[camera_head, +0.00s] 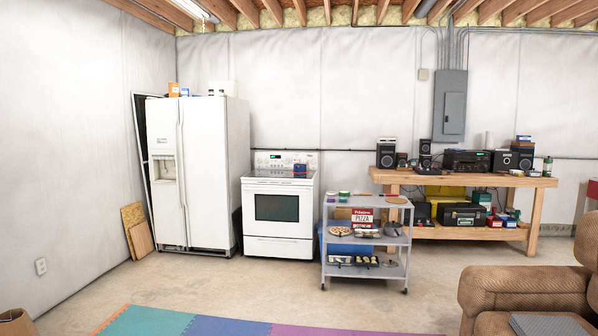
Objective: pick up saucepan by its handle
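I cannot make out a saucepan for certain. A small dark object (392,229) sits at the right of the grey cart's (324,245) middle shelf; its shape is too small to tell, and no handle is clear. A small blue and red item (300,168) is on top of the white stove (277,232), also too small to identify. Neither of my grippers is in view, so I cannot see what they hold.
A white refrigerator (205,170) stands left of the stove. A wooden workbench (470,178) with speakers and boxes is at the right. A brown recliner (520,290) fills the front right. Coloured floor mats (230,327) lie in front. Concrete floor (225,280) is clear before the stove.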

